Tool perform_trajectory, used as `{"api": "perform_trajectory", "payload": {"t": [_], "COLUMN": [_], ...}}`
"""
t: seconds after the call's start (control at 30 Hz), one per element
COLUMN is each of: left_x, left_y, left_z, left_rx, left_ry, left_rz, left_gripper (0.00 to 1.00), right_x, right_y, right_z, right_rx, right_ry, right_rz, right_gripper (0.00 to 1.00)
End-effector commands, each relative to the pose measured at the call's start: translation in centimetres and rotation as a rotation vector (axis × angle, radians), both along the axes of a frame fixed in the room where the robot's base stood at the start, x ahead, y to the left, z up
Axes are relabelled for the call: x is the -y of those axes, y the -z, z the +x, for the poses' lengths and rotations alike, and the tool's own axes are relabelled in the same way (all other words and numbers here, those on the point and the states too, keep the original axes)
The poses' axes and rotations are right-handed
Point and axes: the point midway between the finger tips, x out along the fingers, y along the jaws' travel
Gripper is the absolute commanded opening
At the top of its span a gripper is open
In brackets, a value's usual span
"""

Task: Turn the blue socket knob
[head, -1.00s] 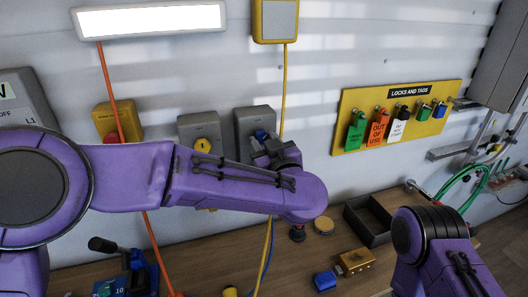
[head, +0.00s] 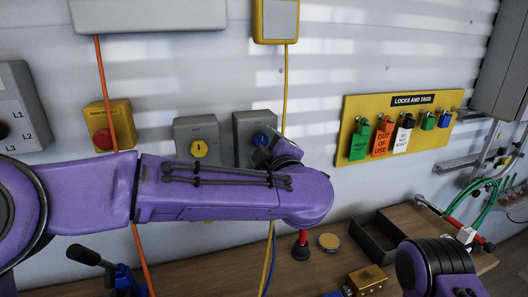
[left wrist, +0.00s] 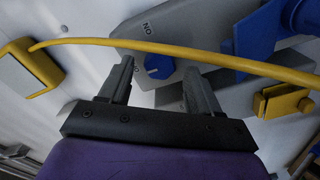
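The blue socket knob (head: 262,138) sits on the front of a grey wall box (head: 243,128), just right of a similar box. My left gripper (head: 266,152) is at this box, and my purple arm hides the box's lower part. In the left wrist view the blue knob (left wrist: 158,66) shows in the gap between the two spread fingers of my left gripper (left wrist: 158,74), near their tips. I cannot tell whether a finger touches it. A yellow cable (left wrist: 215,56) crosses the view close to the fingertips. My right gripper is out of view; only part of that arm shows.
A grey box with a yellow knob (head: 198,148) and a red button on a yellow box (head: 101,138) are to the left. A locks and tags board (head: 350,138) hangs at right. A dark tray (head: 372,243) and brass block (head: 367,279) are on the bench (head: 215,275).

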Motion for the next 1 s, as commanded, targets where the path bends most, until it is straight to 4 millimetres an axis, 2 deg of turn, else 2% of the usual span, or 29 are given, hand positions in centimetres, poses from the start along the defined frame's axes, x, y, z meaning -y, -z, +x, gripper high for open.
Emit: {"api": "perform_trajectory", "payload": {"t": [0.23,0.7,1.0], "left_x": [0.2,1.8,1.9], "left_y": [-0.2,-0.1,0.0], "left_z": [-0.4,-5.4,-5.7], "left_rx": [0.001,0.001,0.0], "left_ry": [0.001,0.0,0.0], "left_rz": [0.002,0.004,0.003], "left_gripper": [0.63,0.63,0.63], "right_x": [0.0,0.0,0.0], "right_y": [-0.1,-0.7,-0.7], "right_z": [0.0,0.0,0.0], "right_rx": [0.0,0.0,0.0], "right_ry": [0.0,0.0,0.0], "right_rz": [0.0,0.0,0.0], "right_gripper": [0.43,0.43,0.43]}}
